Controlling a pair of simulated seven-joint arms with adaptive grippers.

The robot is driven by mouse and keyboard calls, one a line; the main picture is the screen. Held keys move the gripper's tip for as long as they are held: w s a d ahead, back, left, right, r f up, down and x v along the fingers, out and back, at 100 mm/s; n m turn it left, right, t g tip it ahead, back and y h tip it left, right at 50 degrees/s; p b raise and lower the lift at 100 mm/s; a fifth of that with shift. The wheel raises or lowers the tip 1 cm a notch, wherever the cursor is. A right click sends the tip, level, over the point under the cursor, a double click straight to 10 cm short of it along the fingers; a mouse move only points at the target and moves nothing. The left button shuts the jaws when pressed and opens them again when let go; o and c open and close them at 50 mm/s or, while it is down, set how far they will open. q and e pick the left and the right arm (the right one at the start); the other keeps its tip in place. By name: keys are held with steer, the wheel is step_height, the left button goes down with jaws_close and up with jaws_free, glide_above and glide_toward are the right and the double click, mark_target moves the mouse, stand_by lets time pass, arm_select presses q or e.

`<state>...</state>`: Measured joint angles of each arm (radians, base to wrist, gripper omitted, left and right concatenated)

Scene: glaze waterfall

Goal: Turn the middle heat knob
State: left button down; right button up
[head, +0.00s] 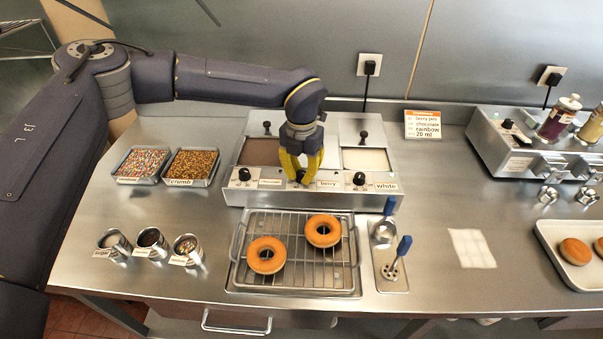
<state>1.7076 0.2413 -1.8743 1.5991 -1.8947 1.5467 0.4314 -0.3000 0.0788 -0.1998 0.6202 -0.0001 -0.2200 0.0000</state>
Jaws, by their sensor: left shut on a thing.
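The glaze warmer (314,192) stands at the back of the counter, with a front panel of black heat knobs. The left knob (244,175) is by the chocolate label and the right knob (359,179) is by the white label. The middle knob (301,178), by the berry label (328,184), is mostly hidden by my left gripper. My left gripper (301,176) points down with yellow fingers shut on the middle knob. The knob's exact angle cannot be told. My right gripper is not in view.
A wire rack (300,262) with two donuts (266,254) lies in front of the warmer. Topping trays (191,166) and small cups (151,241) are on the left. A tool holder (391,276) stands right of the rack, and a recipe card (423,124) behind.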

mark_target(301, 173)
arm_select(q)
steer(key=c, duration=1.1)
jaws_free()
step_height(301, 173, up, 12)
